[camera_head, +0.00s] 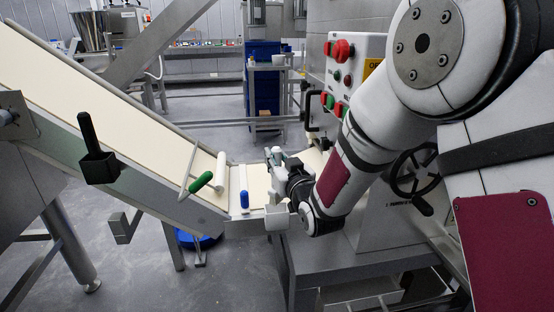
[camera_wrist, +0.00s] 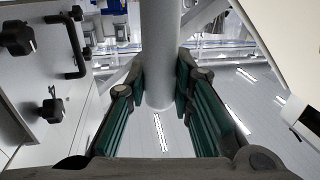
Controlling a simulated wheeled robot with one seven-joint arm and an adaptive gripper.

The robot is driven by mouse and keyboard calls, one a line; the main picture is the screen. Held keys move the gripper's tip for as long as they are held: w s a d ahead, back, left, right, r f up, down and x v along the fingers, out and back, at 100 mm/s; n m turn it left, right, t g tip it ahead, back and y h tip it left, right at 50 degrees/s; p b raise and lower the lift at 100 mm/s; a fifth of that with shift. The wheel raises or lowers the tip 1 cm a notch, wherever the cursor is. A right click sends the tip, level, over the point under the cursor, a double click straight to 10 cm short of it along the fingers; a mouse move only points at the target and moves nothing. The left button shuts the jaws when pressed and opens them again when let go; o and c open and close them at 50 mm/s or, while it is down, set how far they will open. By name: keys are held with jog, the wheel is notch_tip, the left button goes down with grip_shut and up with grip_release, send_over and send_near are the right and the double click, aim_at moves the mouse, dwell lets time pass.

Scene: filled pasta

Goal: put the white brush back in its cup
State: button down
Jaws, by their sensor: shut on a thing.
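My gripper (camera_head: 273,160) is shut on the white brush (camera_wrist: 160,55). In the wrist view the brush's pale cylindrical handle stands between my two dark green-padded fingers (camera_wrist: 160,85). In the head view only a short pale piece of it shows at the fingers, and its lower end is hidden. A small white square cup (camera_head: 281,217) is fixed at the near edge of the conveyor, below my gripper. The brush is above the cup and apart from it. I cannot see inside the cup.
A green-handled tool (camera_head: 200,182) and a blue-ended white tool (camera_head: 244,197) lie on the cream belt (camera_head: 90,90). A black cup (camera_head: 100,168) with a black handle hangs on the conveyor side. A control box (camera_head: 352,75) with red knobs stands behind my arm.

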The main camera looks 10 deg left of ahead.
jog(key=shift+f+b, duration=0.45)
jog(key=shift+b, duration=0.05)
jog(key=c, duration=1.4)
grip_release()
jog(key=shift+r, duration=0.15)
jog(key=shift+r+p, duration=0.45)
jog(key=shift+p, duration=0.35)
jog(key=v, duration=1.2)
jog(key=shift+p, duration=0.45)
jog(key=shift+w+d, duration=0.1)
